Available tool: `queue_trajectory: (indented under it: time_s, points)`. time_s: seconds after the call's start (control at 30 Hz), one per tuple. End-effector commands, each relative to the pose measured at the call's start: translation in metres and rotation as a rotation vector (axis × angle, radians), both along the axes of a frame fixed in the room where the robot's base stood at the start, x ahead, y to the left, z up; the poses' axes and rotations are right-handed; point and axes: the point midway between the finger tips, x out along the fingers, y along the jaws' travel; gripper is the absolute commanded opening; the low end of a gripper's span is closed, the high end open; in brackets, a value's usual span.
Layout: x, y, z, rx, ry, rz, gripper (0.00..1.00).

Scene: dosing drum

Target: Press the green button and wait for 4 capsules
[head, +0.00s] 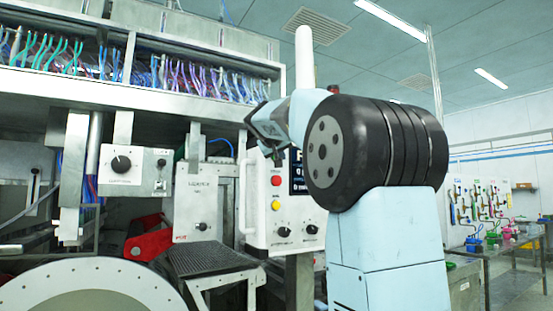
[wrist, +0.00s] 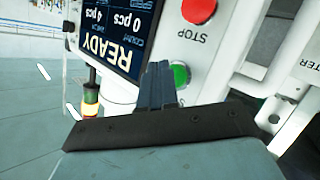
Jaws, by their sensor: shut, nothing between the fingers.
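The green button (wrist: 180,74) is on a white control panel (head: 262,228). In the wrist view my gripper (wrist: 158,68) is shut and empty. Its fingertips lie just left of the green button in the picture and partly overlap its edge; I cannot tell whether they touch it. In the head view my gripper's end is mostly hidden at the panel's top, and the green button is not clearly visible. The display (wrist: 117,32), upside down in the wrist view, reads READY with 0 pcs and 4 pcs lines. No capsules are seen.
A red STOP button (wrist: 198,8) sits near the green one. A yellow button (head: 276,205) and black knobs (head: 284,231) are lower on the panel. A dark ribbed chute (head: 207,259) and a large pale drum (head: 90,290) stand left. A signal light (wrist: 91,100) glows beside the display.

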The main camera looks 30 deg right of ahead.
Motion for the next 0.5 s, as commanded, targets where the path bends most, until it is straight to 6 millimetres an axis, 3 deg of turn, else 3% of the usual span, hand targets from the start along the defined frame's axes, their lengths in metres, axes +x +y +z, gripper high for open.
queue_trajectory:
  time_s: [0.5]
  points:
    - [0.0072,-0.0001,0.0015,0.0,0.0,0.0,0.0]
